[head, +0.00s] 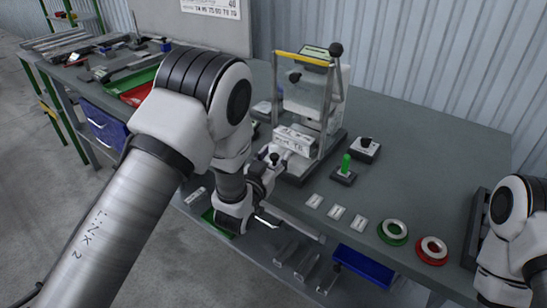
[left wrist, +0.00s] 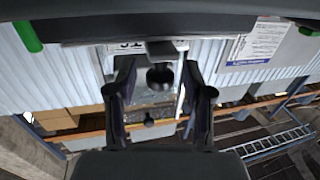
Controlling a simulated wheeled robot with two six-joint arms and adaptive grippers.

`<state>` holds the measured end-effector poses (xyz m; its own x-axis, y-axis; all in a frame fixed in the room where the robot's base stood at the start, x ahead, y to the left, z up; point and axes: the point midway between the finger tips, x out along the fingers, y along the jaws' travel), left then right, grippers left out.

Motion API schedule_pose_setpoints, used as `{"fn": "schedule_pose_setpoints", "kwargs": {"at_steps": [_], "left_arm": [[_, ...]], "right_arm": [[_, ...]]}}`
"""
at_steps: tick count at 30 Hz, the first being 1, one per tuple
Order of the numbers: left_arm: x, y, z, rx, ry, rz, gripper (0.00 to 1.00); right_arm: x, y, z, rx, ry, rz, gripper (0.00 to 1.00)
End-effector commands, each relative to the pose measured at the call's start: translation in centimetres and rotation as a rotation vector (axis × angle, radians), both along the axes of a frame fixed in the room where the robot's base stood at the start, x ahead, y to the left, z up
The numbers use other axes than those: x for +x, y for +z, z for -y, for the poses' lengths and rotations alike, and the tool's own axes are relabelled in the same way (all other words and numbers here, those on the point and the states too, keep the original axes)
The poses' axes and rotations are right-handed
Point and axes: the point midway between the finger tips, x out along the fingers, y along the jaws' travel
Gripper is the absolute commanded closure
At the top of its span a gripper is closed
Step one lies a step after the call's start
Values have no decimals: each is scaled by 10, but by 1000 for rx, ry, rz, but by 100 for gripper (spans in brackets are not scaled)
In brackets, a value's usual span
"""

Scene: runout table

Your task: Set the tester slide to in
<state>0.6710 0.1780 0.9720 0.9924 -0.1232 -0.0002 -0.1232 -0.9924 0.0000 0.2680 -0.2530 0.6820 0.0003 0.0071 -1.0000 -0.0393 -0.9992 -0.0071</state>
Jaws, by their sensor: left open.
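The tester (head: 306,104) is a pale upright frame on the table, with a yellow bar on top and a lever ending in a black ball. A white lettered block (head: 295,138) sits low at its front. A dark ball knob (head: 274,158) shows just before this block, by my left gripper (head: 267,168). In the left wrist view, my left gripper (left wrist: 160,88) is open, and a dark ball knob (left wrist: 160,76) appears between its fingers. I cannot tell how deep it lies between them. The slide's in or out marking is not readable. My right gripper is outside the views.
A green peg on a dark base (head: 344,172) and a black-knobbed box (head: 365,150) stand right of the tester. White tags (head: 337,212), a green ring (head: 393,232) and a red ring (head: 432,250) lie along the front edge. The table's right back is clear.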

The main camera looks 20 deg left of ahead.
Motion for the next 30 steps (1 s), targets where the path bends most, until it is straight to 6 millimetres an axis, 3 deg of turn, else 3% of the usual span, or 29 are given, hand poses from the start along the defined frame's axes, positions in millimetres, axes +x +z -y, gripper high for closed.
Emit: {"fn": "schedule_pose_setpoints", "kwargs": {"at_steps": [5,15,18,30], "left_arm": [[-13,-1,-2,0,0,-3,49],[-95,-1,-12,0,0,-5,49],[-111,-1,-14,0,0,-4,49],[-120,-4,-16,1,2,-14,49]], "right_arm": [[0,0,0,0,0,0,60],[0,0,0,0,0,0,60],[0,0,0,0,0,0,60],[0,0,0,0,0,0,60]]}}
